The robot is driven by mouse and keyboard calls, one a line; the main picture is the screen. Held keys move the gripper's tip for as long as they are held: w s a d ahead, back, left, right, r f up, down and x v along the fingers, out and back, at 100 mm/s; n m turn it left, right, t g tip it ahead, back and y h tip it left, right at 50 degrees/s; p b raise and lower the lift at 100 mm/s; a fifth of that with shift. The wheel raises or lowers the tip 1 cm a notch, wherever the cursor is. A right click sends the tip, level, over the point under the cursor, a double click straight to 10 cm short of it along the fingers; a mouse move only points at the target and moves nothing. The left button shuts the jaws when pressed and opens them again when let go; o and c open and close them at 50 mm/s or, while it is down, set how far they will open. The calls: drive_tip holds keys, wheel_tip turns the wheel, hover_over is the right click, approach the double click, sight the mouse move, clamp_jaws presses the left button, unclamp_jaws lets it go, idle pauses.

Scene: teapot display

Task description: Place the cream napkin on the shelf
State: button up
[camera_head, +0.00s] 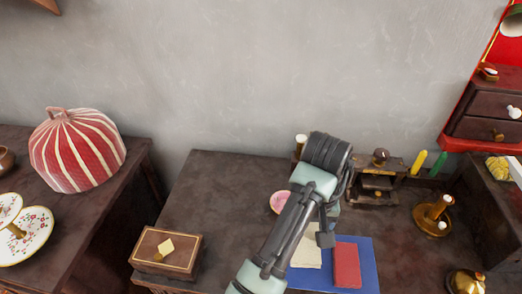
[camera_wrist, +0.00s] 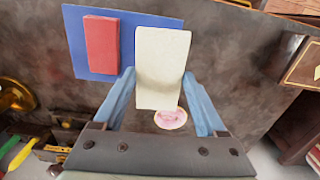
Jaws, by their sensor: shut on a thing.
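The cream napkin (camera_wrist: 160,55) lies between the two blue fingers of my gripper (camera_wrist: 158,82) in the wrist view, and my gripper is shut on it. The napkin (camera_head: 306,258) also shows in the head view, partly covered by my arm, over or beside a blue mat (camera_head: 362,281). I cannot tell whether it still touches the mat. My fingertips are hidden in the head view. A small dark wooden shelf unit (camera_head: 374,187) stands at the back of the table, right of my arm. I cannot tell if it is the task's shelf.
A red block-like item (camera_head: 346,265) lies on the mat. A pink dish (camera_head: 279,202) sits behind my arm. A wooden box (camera_head: 167,252) is at the table's left, a brass candle holder (camera_head: 433,214) at the right. A red-backed drawer unit (camera_head: 490,112) is far right.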

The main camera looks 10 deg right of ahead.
drive_tip(key=a+f+n, duration=0.1)
drive_tip(key=a+f, duration=0.1)
drive_tip(key=a, duration=0.2)
drive_tip(key=a+f, duration=0.3)
drive_tip(key=a, duration=0.2)
drive_tip(key=s+a+f+n, duration=0.1)
drive_tip(key=a+f, duration=0.2)
drive_tip(key=a, duration=0.2)
drive_tip(key=shift+f+n, duration=0.2)
drive_tip(key=shift+n, duration=0.1)
wheel_tip(320, 180, up, 12)
drive_tip(key=w+d+f+p, duration=0.1)
drive_tip(key=w+p, duration=0.1)
drive_tip(key=p, duration=0.7)
drive_tip(key=s+r+p, duration=0.1)
drive_tip(key=s+p, duration=0.5)
drive_tip(key=s, duration=0.3)
drive_tip(key=shift+a+r, duration=0.35)
drive_tip(key=shift+s+a, duration=0.1)
drive_tip(key=shift+a, duration=0.2)
drive_tip(key=shift+d, duration=0.1)
